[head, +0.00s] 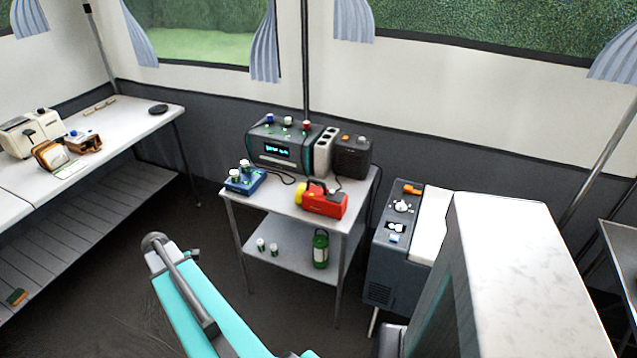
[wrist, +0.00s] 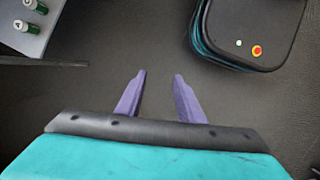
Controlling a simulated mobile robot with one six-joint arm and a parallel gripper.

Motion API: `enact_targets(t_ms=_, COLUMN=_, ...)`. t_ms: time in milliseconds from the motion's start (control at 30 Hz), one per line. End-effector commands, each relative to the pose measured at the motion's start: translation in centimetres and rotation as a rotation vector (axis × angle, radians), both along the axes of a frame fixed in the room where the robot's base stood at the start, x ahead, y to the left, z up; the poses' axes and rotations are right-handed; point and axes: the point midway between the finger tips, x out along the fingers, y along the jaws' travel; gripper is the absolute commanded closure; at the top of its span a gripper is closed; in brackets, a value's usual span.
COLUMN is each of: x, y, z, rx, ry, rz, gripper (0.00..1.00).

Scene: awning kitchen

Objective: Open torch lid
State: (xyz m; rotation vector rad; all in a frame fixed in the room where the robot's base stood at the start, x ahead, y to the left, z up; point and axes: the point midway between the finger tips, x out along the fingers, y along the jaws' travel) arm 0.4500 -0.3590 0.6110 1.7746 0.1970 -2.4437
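The torch (head: 322,201) is red with a yellow head and lies on the top of a small white two-tier table. Its yellow head points left and a dark handle shows on top. I cannot make out whether its lid is open or shut. My gripper (wrist: 159,76) shows in the wrist view with two purple fingers spread apart and nothing between them. It points down over bare dark floor, away from the torch. The torch is not in the wrist view.
The table (head: 290,206) also carries a blue charger (head: 245,179), a grey device (head: 282,149) and a dark box (head: 351,156) behind the torch. A green lantern (head: 320,250) and small cylinders (head: 267,248) stand on its lower shelf. A grey cabinet (head: 393,250) stands right.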

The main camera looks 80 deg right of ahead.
Motion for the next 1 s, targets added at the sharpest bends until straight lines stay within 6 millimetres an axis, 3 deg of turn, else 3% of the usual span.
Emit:
enact_targets(t_ms=33, x=-0.2, y=-2.4, z=1.6, rx=-0.005, ry=-0.005, rz=-0.002, gripper=0.66)
enact_targets(t_ms=100, x=-0.9, y=-5.2, z=3.6, rx=-0.011, ry=-0.006, rz=0.004, gripper=0.66)
enact_targets(t_ms=267, x=-3.2, y=-11.4, z=8.1, rx=-0.022, ry=-0.006, rz=0.015, gripper=0.66)
enact_targets(t_ms=467, x=-7.5, y=-18.7, z=14.3, rx=-0.035, ry=0.002, rz=0.026, gripper=0.66)
enact_targets(t_ms=667, x=-13.1, y=-25.2, z=20.9, rx=-0.047, ry=0.017, rz=0.032, gripper=0.66)
enact_targets(t_ms=800, x=-17.9, y=-29.0, z=25.7, rx=-0.053, ry=0.031, rz=0.031, gripper=0.66)
enact_targets(t_ms=1000, x=-24.7, y=-32.9, z=32.1, rx=-0.055, ry=0.055, rz=0.03, gripper=0.66)
